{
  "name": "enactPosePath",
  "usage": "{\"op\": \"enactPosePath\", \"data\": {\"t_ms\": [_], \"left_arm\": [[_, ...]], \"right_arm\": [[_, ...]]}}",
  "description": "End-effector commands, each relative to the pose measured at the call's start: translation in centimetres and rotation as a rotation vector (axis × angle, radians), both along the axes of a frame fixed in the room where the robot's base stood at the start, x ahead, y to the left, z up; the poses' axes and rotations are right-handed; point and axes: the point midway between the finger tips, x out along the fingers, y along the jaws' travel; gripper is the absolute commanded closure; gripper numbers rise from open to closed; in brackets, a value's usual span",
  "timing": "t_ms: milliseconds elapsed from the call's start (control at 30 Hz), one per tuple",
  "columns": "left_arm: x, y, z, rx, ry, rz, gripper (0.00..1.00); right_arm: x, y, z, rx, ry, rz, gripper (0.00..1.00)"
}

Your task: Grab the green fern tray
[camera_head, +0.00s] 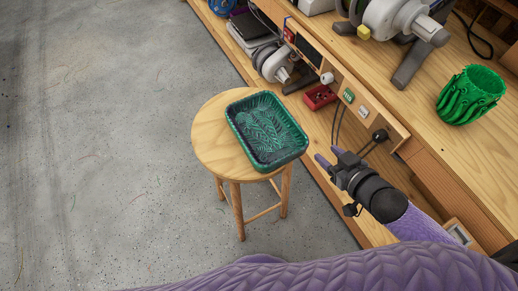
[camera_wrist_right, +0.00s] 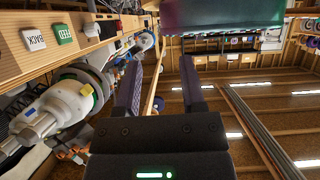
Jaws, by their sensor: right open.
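The green fern tray (camera_head: 266,131) is a rectangular, dark green tray with a leaf relief on its floor. It lies on the round wooden stool (camera_head: 207,140), reaching to the right edge of the seat. My right gripper (camera_head: 329,156) is open and empty, just right of the tray and apart from it. In the right wrist view, the fingers (camera_wrist_right: 162,62) are spread with nothing between them, and a green-to-purple surface, likely the tray (camera_wrist_right: 222,14), crosses the top. My left gripper is not in view.
A wooden workbench (camera_head: 455,170) runs along the right, close to my right arm. It bears a green woven pot (camera_head: 470,94), a grey-white spool device (camera_head: 395,18) and a small red bin (camera_head: 319,97). The concrete floor (camera_head: 100,150) at left is clear.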

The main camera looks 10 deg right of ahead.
Motion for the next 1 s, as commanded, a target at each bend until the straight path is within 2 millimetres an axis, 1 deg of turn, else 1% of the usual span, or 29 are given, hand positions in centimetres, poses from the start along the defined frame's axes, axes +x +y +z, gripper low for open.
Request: {"op": "enactPosePath", "data": {"t_ms": [33, 100, 200, 333, 433, 533, 633, 833, 867, 900, 967, 1000], "left_arm": [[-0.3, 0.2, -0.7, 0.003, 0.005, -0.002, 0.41], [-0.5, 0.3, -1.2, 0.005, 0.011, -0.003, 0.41], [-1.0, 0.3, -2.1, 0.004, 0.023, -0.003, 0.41], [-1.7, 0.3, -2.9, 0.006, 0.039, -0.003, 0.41], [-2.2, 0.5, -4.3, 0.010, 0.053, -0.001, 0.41], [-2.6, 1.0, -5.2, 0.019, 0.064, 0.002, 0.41], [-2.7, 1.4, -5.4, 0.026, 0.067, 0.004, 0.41], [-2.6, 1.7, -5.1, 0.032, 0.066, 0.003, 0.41], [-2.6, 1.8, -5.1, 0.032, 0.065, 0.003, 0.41], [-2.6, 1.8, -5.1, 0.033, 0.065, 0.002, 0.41], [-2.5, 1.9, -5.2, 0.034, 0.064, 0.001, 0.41], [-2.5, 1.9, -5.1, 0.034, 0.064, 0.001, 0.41]], "right_arm": [[0.3, 0.4, 0.1, 0.010, -0.015, 0.016, 0.49], [1.2, 1.0, 0.1, 0.021, -0.027, 0.025, 0.49], [3.0, 1.6, -0.6, 0.021, -0.029, 0.024, 0.49], [4.6, 2.2, -1.4, 0.021, -0.026, 0.024, 0.49], [6.5, 2.7, -2.4, 0.020, -0.027, 0.023, 0.49], [8.1, 3.3, -3.1, 0.021, -0.025, 0.022, 0.49], [8.9, 3.6, -3.2, 0.020, -0.025, 0.023, 0.49], [8.9, 3.6, -3.0, 0.020, -0.025, 0.023, 0.49], [8.9, 3.6, -3.0, 0.020, -0.025, 0.023, 0.55], [8.9, 3.6, -3.0, 0.020, -0.025, 0.023, 0.63], [8.9, 3.6, -3.0, 0.020, -0.025, 0.023, 0.76], [8.9, 3.6, -3.0, 0.020, -0.025, 0.023, 0.85]]}}
